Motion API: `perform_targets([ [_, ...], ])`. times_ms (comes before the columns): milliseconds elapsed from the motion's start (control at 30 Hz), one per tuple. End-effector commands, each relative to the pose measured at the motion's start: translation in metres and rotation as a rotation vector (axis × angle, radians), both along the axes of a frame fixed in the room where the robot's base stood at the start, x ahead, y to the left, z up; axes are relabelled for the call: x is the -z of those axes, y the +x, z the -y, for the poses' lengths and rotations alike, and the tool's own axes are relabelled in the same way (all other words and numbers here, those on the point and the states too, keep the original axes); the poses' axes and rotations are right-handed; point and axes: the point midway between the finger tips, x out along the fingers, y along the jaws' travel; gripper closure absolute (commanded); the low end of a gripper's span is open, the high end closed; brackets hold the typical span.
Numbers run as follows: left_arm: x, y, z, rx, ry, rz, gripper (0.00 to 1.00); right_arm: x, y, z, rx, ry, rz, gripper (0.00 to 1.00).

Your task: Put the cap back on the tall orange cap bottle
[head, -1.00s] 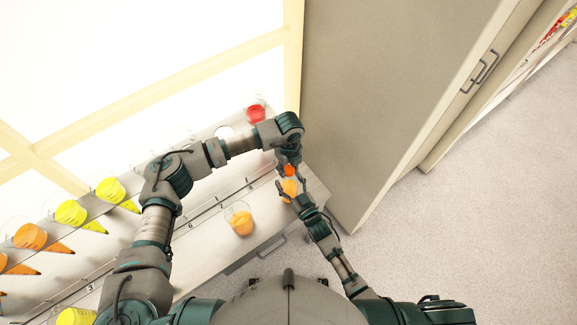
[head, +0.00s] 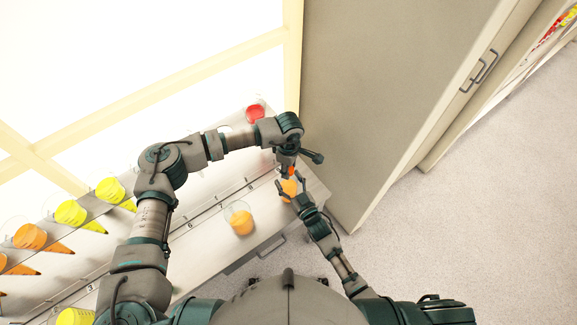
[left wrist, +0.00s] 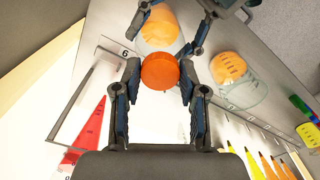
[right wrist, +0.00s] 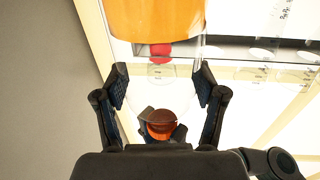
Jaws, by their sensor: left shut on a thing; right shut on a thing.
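My left gripper (head: 289,168) is shut on a round orange cap (left wrist: 160,72), which also shows in the head view (head: 291,172). My right gripper (head: 293,190) is shut on a clear bottle with orange contents (head: 289,187). The bottle also shows in the left wrist view (left wrist: 158,30), partly hidden behind the cap, and large at the top of the right wrist view (right wrist: 155,20). There the cap (right wrist: 162,122) shows in line with the bottle, in front of the left gripper. I cannot tell whether cap and bottle touch.
Another orange container (head: 240,220) stands on the numbered shelf nearby. A red one (head: 255,113) is at the far end. Yellow containers (head: 70,213) and an orange one (head: 30,237) line the shelf at left. A tall grey cabinet (head: 360,100) closes off the right side.

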Motion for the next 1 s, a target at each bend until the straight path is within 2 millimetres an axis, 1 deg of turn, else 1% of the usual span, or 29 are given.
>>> perform_targets([
  [33, 0.0, 0.003, -0.002, 0.106, 0.002, 0.007, 1.0, 0.0, -0.001, -0.001, -0.002, 0.001, 0.002, 1.0],
  [100, 0.0, 0.003, -0.002, 0.261, 0.002, 0.007, 1.0, 0.0, -0.001, -0.001, -0.002, 0.0, 0.002, 1.0],
  [167, 0.0, 0.003, -0.002, 0.367, 0.001, 0.007, 1.0, 0.0, -0.001, -0.001, -0.002, 0.0, 0.002, 1.0],
  [200, 0.0, 0.003, -0.002, 0.405, 0.001, 0.007, 1.0, 0.0, -0.001, -0.001, -0.002, 0.0, 0.002, 1.0],
  [333, 0.0, 0.004, -0.002, 0.394, 0.001, 0.008, 1.0, 0.0, -0.001, -0.001, -0.002, 0.0, 0.002, 1.0],
  [367, 0.0, 0.004, -0.002, 0.394, 0.001, 0.008, 0.53, 0.0, -0.001, -0.001, -0.002, 0.0, 0.002, 1.0],
  [400, 0.0, 0.004, -0.002, 0.394, 0.001, 0.008, 0.44, 0.0, -0.001, -0.001, -0.002, 0.001, 0.003, 1.0],
  [467, 0.0, 0.003, -0.002, 0.394, 0.0, 0.007, 0.29, 0.0, -0.001, -0.001, -0.002, 0.001, 0.003, 1.0],
  [800, -0.002, 0.002, -0.001, 0.394, -0.001, 0.004, 0.29, 0.0, -0.001, 0.0, -0.001, 0.0, 0.001, 1.0],
  [867, -0.006, 0.002, -0.001, 0.394, 0.0, 0.005, 0.29, 0.0, 0.0, 0.0, -0.001, 0.0, 0.001, 1.0],
  [967, -0.02, 0.002, 0.0, 0.395, -0.002, 0.007, 0.29, 0.0, 0.0, 0.0, 0.0, 0.0, 0.001, 1.0],
  [1000, -0.027, 0.002, 0.0, 0.395, -0.002, 0.007, 0.29, 0.0, 0.0, 0.0, 0.0, 0.0, 0.001, 1.0],
])
